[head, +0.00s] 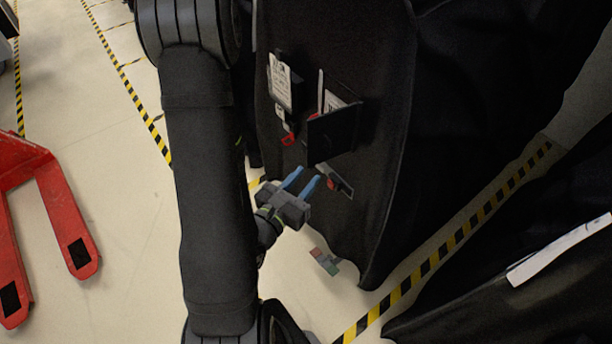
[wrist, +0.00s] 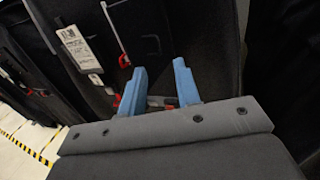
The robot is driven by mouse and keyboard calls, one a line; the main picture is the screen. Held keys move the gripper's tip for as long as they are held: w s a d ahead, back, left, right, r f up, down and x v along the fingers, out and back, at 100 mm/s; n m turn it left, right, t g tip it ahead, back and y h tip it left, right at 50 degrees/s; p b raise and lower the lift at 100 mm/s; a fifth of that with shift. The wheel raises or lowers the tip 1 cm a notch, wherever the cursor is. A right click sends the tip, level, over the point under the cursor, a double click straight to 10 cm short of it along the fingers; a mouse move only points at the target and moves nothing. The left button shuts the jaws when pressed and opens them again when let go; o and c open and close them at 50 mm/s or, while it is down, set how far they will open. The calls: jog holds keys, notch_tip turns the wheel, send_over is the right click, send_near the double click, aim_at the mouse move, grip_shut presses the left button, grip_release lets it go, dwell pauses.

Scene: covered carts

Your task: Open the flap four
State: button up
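A black covered cart (head: 385,70) hangs in front of me, its cloth side facing the arm. On it a dark square flap (head: 333,131) stands out from the cloth, with a pale card partly showing behind it. A smaller pocket with a red and white piece (head: 338,183) sits below it. I cannot read which one is flap four. My gripper (head: 307,176) is open, its blue fingers apart and pointing up at the cloth just below the dark flap. In the wrist view the gripper (wrist: 160,66) shows nothing held; a red and white piece shows beyond the fingers.
A white label (head: 281,82) with a red tab (head: 288,140) hangs left of the flap; the label also shows in the wrist view (wrist: 77,46). A coloured tag (head: 325,261) hangs near the cart's lower edge. A red pallet jack (head: 62,205) stands at the left.

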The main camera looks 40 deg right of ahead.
jog(key=shift+w+d, duration=0.1)
jog(key=c, duration=0.5)
jog(key=shift+w+d+r+g+h, duration=0.1)
jog(key=shift+w+d+g+h, duration=0.1)
jog(key=shift+w+g+h, duration=0.15)
grip_shut()
jog(key=m+g, duration=0.8)
jog(key=g, duration=0.3)
send_near(317, 151)
jog(key=a+r, duration=0.3)
jog(key=a, duration=0.2)
jog(key=x, duration=0.9)
jog(key=s+x, duration=0.1)
jog(key=x, duration=0.3)
jog(key=shift+s+d, duration=0.1)
jog(key=shift+s, duration=0.05)
